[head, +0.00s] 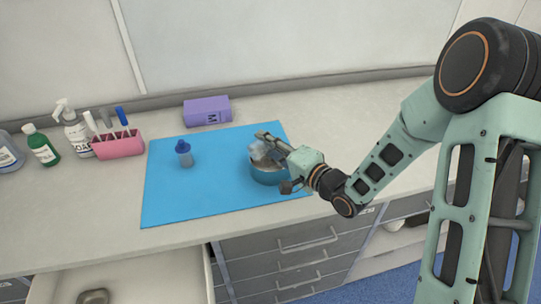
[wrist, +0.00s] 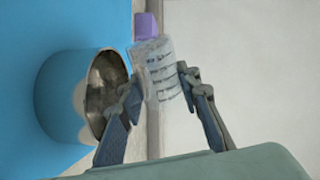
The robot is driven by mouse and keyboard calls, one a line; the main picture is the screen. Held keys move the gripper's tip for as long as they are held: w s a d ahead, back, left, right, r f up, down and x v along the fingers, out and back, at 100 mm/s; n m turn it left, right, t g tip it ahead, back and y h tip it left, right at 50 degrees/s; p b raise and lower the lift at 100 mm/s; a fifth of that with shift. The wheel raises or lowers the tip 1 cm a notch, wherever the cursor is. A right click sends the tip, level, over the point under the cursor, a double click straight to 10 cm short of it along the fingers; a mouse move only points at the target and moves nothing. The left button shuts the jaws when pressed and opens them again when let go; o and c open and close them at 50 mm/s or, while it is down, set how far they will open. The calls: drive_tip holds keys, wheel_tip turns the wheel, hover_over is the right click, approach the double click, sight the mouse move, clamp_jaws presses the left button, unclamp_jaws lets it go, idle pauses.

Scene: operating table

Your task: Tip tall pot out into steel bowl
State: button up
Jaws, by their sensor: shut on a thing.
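My gripper (head: 272,156) is over the steel bowl (head: 269,177) on the blue mat. Its two fingers (wrist: 157,80) are shut around a clear, marked pot (wrist: 158,68), one on each side. In the head view the pot (head: 257,149) shows as a pale shape above the bowl's rim, partly behind my gripper. In the wrist view the bowl (wrist: 60,97) lies at the left, its shiny inside partly visible and its outside tinted blue. The pot's exact tilt and what it holds are hard to tell.
A small blue-capped bottle (head: 184,155) stands on the blue mat (head: 205,195), left of the bowl. A purple box (head: 207,111) lies behind the mat. A pink holder (head: 118,146) and several bottles stand at the left. An open drawer (head: 150,285) is below the counter.

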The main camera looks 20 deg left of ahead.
drive_tip(key=shift+w+d+f+m+p, duration=0.15)
drive_tip(key=shift+f+m+p, duration=0.35)
drive_tip(key=shift+m+p, duration=0.4)
idle(3.1)
